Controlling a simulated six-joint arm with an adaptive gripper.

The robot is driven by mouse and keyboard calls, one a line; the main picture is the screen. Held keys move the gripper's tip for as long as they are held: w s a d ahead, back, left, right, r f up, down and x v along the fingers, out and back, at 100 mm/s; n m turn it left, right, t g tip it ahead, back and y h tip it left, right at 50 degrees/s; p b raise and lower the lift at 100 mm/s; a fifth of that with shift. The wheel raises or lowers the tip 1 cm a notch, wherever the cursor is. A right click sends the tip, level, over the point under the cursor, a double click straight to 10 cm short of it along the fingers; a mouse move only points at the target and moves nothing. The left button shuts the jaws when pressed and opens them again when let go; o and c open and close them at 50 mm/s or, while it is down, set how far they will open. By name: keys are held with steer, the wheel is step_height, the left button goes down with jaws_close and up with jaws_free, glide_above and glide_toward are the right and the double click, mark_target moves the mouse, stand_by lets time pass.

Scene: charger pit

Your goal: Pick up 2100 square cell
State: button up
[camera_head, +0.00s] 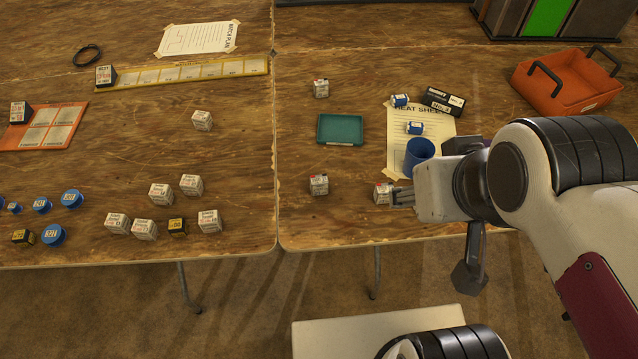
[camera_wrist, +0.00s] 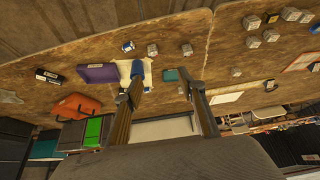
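Several small white square cells with printed labels stand on the wooden tables; the print is too small to tell which one reads 2100. One white cell (camera_head: 383,193) shows right beside my gripper (camera_head: 402,198) in the head view, partly hidden by it. Another cell (camera_head: 318,184) stands to its left, and one (camera_head: 321,88) at the back. In the wrist view my gripper (camera_wrist: 166,84) has its two fingers wide apart with nothing held between them. White cells (camera_wrist: 152,49) (camera_wrist: 187,49) show beyond the fingertips there.
A teal tray (camera_head: 340,130), a blue cup (camera_head: 419,152), a paper sheet (camera_head: 440,128) and blue cylinders (camera_head: 415,128) lie near my arm. An orange tote (camera_head: 567,84) stands at the right. More cells (camera_head: 160,194) and blue round cells (camera_head: 72,198) crowd the left table. A gap (camera_head: 277,150) separates the tables.

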stand_by(0.6)
steer(key=w+d+r+n+t+h, duration=0.1)
steer(key=w+d+r, duration=0.15)
steer(key=w, duration=0.45)
steer(key=w+d+r+n+t+h, duration=0.1)
steer(key=w+d+r+t, duration=0.15)
steer(key=w, duration=0.55)
steer(key=w+d+r+n+t+h, duration=0.1)
steer(key=w+d, duration=0.2)
steer(key=w, duration=0.4)
steer(key=w+a+f+n+t+y, duration=0.1)
steer(key=w+a+n+y, duration=0.15)
steer(key=w, duration=0.55)
steer(key=w+a+f+n+t+y, duration=0.15)
steer(key=w+n, duration=0.25)
steer(key=w, duration=0.4)
steer(key=w+a+f+n+g+y, duration=0.1)
steer(key=a+f+n+g+y, duration=0.2)
steer(key=f, duration=0.4)
steer(key=w+a+f+n+g+y, duration=0.1)
steer(key=a+f+n+y, duration=0.25)
steer(key=a+f, duration=0.3)
steer(key=s+a+f+n+g+y, duration=0.2)
steer(key=s+f+g+y, duration=0.4)
steer(key=s+f+g, duration=0.3)
steer(key=s+f+n, duration=0.1)
steer(key=s+f, duration=0.3)
steer(key=s, duration=0.1)
steer(key=shift+g, duration=0.4)
